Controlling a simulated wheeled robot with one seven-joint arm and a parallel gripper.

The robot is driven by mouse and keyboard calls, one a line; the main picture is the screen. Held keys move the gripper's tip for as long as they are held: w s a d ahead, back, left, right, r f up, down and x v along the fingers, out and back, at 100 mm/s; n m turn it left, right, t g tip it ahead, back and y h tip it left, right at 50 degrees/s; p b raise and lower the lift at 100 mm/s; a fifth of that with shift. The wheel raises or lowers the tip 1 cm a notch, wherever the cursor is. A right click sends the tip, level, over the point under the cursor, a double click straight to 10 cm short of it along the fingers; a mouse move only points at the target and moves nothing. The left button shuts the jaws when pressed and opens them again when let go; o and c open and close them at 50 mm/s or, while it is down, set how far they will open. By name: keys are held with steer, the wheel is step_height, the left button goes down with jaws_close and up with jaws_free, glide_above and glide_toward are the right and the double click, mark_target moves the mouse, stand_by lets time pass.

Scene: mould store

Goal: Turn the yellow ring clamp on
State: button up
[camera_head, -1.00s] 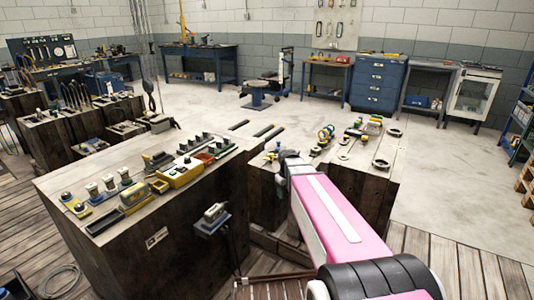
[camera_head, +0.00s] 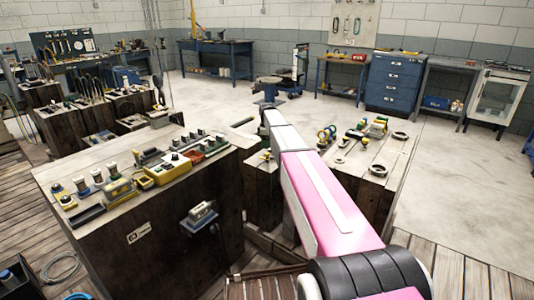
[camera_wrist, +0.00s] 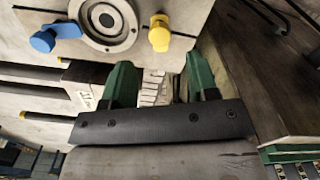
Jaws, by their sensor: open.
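In the wrist view, a round grey fitting with a dark ring (camera_wrist: 108,20) sits on a pale worktop at the top. A yellow knob or lever (camera_wrist: 159,34) stands on its right and a blue one (camera_wrist: 56,36) on its left. I cannot tell for certain which part is the yellow ring clamp, or its setting. My gripper (camera_wrist: 160,82) is open, with its two green fingers apart and nothing seen between them. The yellow part is just above the gap between the fingertips and looks apart from them. In the head view my arm hides the fingers.
In the head view, a wooden block (camera_head: 376,170) to the right of my arm carries several coloured rings and fittings. A larger block (camera_head: 60,235) at left holds several controls, including a yellow box (camera_head: 167,173). Concrete floor beyond is mostly clear.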

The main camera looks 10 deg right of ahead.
mark_target(265, 157)
step_height(265, 157, down, 6)
steer(key=shift+r, duration=0.1)
stand_by(0.4)
steer(key=c, duration=0.9)
